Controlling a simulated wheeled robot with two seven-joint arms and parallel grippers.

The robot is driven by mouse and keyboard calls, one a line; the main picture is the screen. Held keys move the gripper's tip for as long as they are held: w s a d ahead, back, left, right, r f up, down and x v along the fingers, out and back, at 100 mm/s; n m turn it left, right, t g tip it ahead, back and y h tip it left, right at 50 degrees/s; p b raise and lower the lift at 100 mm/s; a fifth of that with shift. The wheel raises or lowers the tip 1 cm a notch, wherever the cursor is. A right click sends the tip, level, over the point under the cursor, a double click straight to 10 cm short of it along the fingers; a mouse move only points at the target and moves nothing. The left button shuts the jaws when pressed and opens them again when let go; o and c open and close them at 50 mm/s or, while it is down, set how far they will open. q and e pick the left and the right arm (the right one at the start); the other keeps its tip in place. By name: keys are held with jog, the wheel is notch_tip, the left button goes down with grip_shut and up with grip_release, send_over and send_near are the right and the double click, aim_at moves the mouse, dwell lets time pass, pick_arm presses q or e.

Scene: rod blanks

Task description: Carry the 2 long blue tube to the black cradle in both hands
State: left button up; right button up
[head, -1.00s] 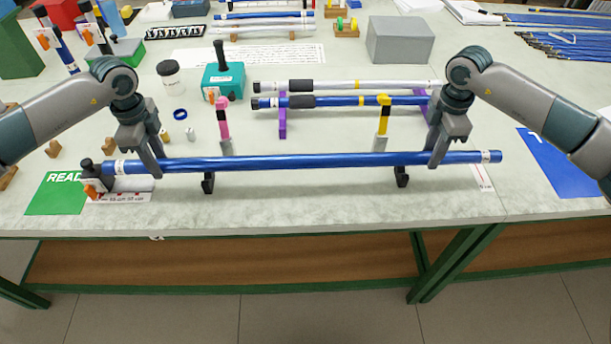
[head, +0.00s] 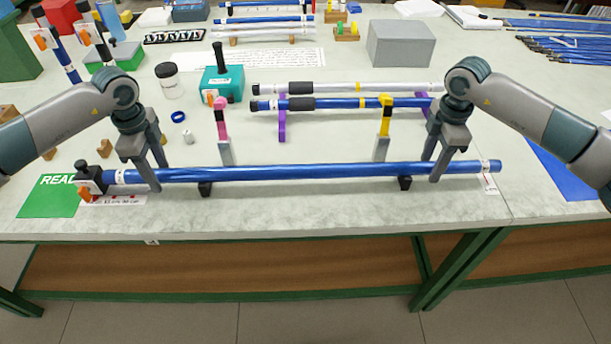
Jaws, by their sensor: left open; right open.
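The long blue tube (head: 290,173) lies level across the front of the bench, with white bands near its ends. The black cradle shows as two black supports below it, at left (head: 205,189) and right (head: 405,183); the tube appears seated on them. My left gripper (head: 157,172) is open, its fingers on either side of the tube near its left end. My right gripper (head: 434,165) is open, its fingers astride the tube towards its right end. Whether any finger touches the tube, I cannot tell.
Pink (head: 220,125) and yellow (head: 384,120) posts stand just behind the tube. Behind them a shorter blue tube (head: 345,102) and a white tube (head: 335,86) rest on purple supports (head: 282,122). A small black and orange block (head: 88,180) stands at the tube's left end.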

pick_arm(q)
jog(key=shift+r, duration=0.1)
notch_tip(320, 180, up, 12)
dwell(0.5)
dwell(0.4)
pick_arm(e)
notch_tip(320, 180, up, 12)
dwell(0.6)
dwell(0.4)
